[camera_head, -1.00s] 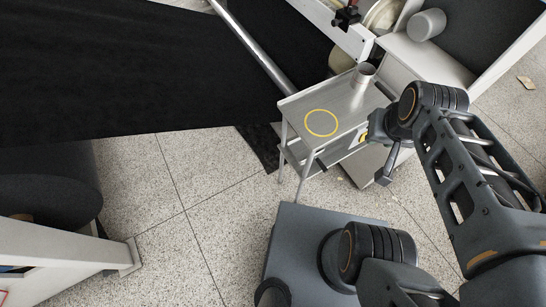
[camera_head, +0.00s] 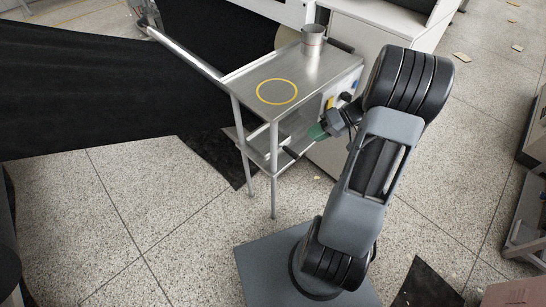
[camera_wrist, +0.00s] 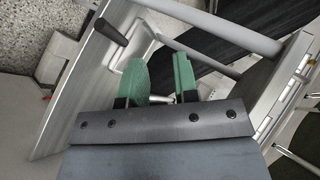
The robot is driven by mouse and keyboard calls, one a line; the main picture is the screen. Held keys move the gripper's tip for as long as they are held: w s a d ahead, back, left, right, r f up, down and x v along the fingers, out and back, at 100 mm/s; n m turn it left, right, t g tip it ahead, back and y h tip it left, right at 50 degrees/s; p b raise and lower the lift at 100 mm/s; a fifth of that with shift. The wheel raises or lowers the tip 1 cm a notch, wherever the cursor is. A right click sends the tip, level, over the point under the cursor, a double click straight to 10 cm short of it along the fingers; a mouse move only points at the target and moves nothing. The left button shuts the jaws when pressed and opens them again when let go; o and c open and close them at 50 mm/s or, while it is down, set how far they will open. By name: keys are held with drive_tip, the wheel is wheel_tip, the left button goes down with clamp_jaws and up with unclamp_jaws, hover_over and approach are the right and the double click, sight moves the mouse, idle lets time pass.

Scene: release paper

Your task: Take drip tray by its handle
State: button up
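The drip tray seems to be the shallow metal piece with a black handle on the cart's lower shelf. The black handle (camera_head: 291,153) sticks out toward the front in the head view. In the wrist view the handle (camera_wrist: 110,31) is at upper left, with a metal rim beside it. My gripper (camera_wrist: 160,78) is open, its two green fingers apart with nothing between them. In the head view my gripper (camera_head: 318,131) is at the cart's right side, to the right of the handle and apart from it. Most of the tray is hidden under the cart top.
The metal cart (camera_head: 330,72) has a yellow ring (camera_head: 277,91) and a metal cup (camera_head: 313,42) on top. Its front leg (camera_head: 274,170) stands close to the handle. A wide black sheet (camera_head: 100,90) hangs at left. Speckled floor is free in front.

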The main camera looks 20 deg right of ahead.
drive_tip(key=d+f+t+y+b, duration=0.1)
drive_tip(key=d+f+t+b, duration=0.15)
drive_tip(key=f, duration=0.25)
drive_tip(key=d+f+t+y+b, duration=0.1)
drive_tip(key=d+f, duration=0.2)
drive_tip(key=f, duration=0.2)
drive_tip(key=b, duration=0.2)
approach(292, 153)
drive_tip(key=x, duration=0.4)
drive_tip(key=shift+w+d+f+b+x, duration=0.15)
drive_tip(key=shift+b+x, duration=0.1)
drive_tip(key=shift+x, duration=0.85)
drive_tip(key=shift+d+f+b+x, duration=0.1)
drive_tip(key=shift+b+x, duration=0.15)
drive_tip(key=shift+x, duration=0.85)
drive_tip(key=shift+w+d+f+b+x, duration=0.15)
drive_tip(key=shift+b+x, duration=0.1)
drive_tip(key=shift+x, duration=0.85)
drive_tip(key=shift+a, duration=0.1)
clamp_jaws()
